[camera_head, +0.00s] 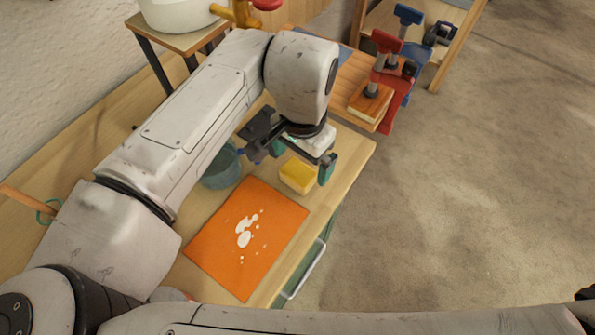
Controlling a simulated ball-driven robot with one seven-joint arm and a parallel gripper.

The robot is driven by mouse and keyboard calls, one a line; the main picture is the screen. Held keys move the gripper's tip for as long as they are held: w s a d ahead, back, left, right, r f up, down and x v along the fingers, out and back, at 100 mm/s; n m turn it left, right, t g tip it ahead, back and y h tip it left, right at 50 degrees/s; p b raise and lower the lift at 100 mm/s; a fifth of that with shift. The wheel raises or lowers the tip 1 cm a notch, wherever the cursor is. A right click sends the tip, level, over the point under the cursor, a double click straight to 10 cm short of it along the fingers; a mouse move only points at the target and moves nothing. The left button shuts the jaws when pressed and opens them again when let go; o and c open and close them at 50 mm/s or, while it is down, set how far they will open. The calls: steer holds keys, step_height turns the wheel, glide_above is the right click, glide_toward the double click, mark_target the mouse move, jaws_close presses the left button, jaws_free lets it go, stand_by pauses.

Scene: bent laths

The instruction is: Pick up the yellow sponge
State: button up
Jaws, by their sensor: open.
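The yellow sponge (298,176) lies on the wooden bench top, close to its right edge and just beyond the orange mat. The sponge shows between and below the fingers. I cannot tell how much height is between the fingertips and the bench.
An orange mat (222,247) with white spots lies in front of the sponge. A blue-green bowl (222,170) stands left of the sponge, partly behind my arm. Red (389,100) and blue clamps (407,22) stand at the back right. Floor lies right of the bench.

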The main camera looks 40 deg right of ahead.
mark_target(301, 167)
steer(key=shift+f, duration=1.8)
steer(key=shift+c, duration=0.5)
steer(key=c, duration=1)
steer(key=shift+r, duration=0.1)
steer(key=shift+a+r, duration=0.1)
steer(key=shift+r, duration=0.5)
steer(key=s+a+r, duration=0.1)
steer(key=s+r, duration=0.3)
steer(key=s+a+r, duration=0.1)
steer(key=s+r, duration=0.2)
steer(key=s, duration=0.2)
steer(key=s+a+r+b, duration=0.1)
steer(key=s+r, duration=0.3)
steer(key=shift+s+a+r, duration=0.1)
steer(key=shift+s+r, duration=0.2)
steer(key=shift+s, duration=0.05)
